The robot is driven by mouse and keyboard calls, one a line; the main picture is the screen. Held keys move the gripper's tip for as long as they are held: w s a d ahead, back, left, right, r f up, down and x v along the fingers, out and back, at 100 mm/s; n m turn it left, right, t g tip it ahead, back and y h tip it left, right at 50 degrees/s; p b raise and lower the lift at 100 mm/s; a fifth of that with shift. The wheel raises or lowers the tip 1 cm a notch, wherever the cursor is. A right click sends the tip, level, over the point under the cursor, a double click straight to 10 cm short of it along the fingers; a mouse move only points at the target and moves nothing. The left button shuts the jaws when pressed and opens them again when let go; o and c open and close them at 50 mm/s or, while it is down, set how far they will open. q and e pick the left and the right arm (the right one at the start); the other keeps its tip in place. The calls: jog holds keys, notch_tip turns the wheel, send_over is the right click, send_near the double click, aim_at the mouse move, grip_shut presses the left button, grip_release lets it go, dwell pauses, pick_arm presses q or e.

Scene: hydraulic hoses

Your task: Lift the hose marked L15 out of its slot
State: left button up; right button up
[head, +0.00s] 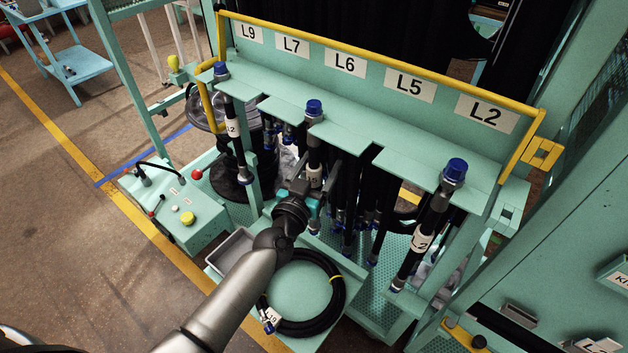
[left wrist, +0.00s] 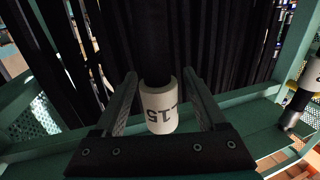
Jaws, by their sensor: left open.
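The L15 hose, black with a blue cap (head: 314,107), hangs upright in a slot near the middle of the rack. Its white L15 label (left wrist: 160,108) shows upside down in the left wrist view. My left gripper (head: 306,188) is at the height of this label, below the cap. Its two fingers are open, one on each side of the hose, and small gaps seem to show beside the label. The gripper partly hides the label and the lower hose in the head view. My right gripper is not in view.
The green rack (head: 420,150) has a yellow rail and slot signs L9, L7, L6, L5 and L2. The L12 hose (head: 233,130) hangs to the left and the L2 hose (head: 422,240) to the right. A coiled hose (head: 335,310) lies below on a green surface.

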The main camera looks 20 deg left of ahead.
pick_arm(q)
grip_shut()
dwell(0.5)
jog(key=shift+r, duration=0.1)
